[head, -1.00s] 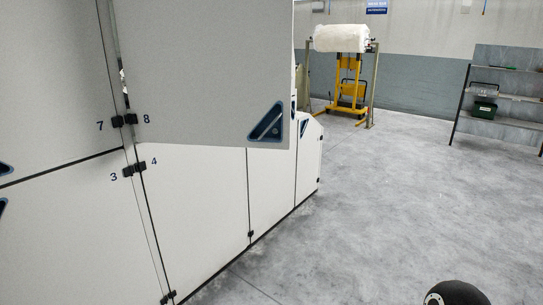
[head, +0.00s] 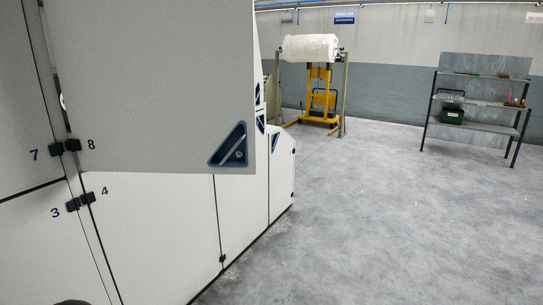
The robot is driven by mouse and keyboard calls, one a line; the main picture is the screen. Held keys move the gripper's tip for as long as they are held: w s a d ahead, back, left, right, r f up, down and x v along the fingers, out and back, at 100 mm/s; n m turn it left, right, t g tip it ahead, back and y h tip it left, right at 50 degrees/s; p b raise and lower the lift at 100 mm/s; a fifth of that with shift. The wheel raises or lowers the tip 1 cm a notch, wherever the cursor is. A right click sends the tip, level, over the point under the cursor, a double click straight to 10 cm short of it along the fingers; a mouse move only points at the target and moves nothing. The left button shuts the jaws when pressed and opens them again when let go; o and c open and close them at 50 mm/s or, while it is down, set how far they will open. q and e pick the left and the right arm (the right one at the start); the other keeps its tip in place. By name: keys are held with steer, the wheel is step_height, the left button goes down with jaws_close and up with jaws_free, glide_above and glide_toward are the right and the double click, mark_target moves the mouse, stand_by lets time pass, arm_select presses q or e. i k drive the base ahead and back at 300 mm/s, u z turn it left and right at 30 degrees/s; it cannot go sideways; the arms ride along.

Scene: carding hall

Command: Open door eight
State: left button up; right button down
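Door eight (head: 150,80) is the large pale grey upper panel at the left, hinged on its left side beside the number 8 (head: 91,144). It stands swung outward from the machine front. Its free right edge and lower edge are clear of the panels behind. A dark blue triangular recessed handle (head: 229,146) sits in its lower right corner. The inside of the opening is hidden behind the door. Neither of my grippers is in view.
Door four (head: 150,220) is a white lower panel, flush below. Door seven (head: 22,100) lies flush to the left. Open grey floor (head: 370,220) stretches right. A yellow lifter (head: 319,95) by a white roll (head: 310,47) and a shelf rack (head: 478,130) stand farther back.

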mark_target(167, 87)
steer(key=z, duration=0.15)
steer(key=i, duration=1.45)
steer(key=u, duration=0.6)
steer(key=i, duration=0.55)
steer(key=u, duration=0.3)
steer(key=k, duration=0.9)
steer(key=u, duration=0.2)
steer(key=i, duration=0.9)
steer(key=z, duration=0.1)
